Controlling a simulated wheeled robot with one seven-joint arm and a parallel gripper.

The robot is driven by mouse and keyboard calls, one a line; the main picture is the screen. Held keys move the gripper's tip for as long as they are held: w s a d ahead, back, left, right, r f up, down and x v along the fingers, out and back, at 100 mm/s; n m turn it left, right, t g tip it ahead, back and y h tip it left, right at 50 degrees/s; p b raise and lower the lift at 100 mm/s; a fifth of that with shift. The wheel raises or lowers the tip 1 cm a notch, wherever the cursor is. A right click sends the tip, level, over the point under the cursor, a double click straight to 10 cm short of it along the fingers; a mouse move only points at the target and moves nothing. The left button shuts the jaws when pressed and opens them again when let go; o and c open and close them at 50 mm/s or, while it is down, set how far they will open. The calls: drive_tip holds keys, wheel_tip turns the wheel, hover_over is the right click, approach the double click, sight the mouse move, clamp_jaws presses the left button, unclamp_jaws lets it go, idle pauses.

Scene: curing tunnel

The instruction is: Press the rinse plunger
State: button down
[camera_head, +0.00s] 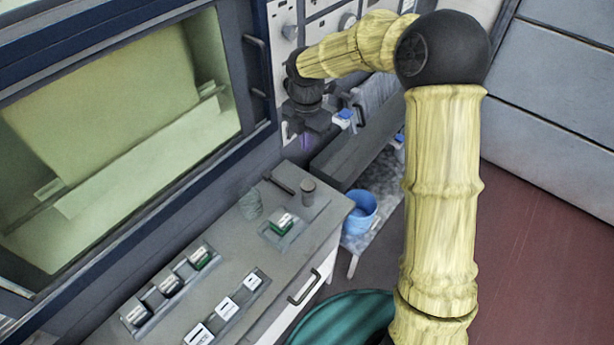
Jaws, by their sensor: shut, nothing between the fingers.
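My gripper (306,138) is at the end of my yellow, bamboo-like arm, in front of the grey panel beside the window. It points down and is shut and empty, above the back right of the counter. No part is clearly marked as the rinse plunger. A short dark upright cylinder (308,188) stands on the counter below my gripper, apart from it; it may be the plunger, but I cannot tell for sure. A dark bar or lever (279,183) lies just left of the cylinder. My wrist hides part of the panel behind it.
The grey counter (190,272) holds trays with small labelled blocks (198,258), a single block in a holder (282,223) and a greenish ribbed object (250,204). A blue bucket (360,212) stands right of the counter. A large framed window (110,130) is at left. Red floor (545,250) is clear at right.

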sight(307, 185)
wheel_tip(307, 185, down, 14)
drive_tip(key=p, duration=0.4)
drive_tip(key=shift+r, duration=0.25)
drive_tip(key=shift+f, duration=0.25)
drive_tip(key=shift+s, duration=0.1)
drive_tip(key=shift+f+b, duration=0.75)
drive_tip(key=shift+f, duration=0.7)
drive_tip(key=shift+s+d, duration=0.1)
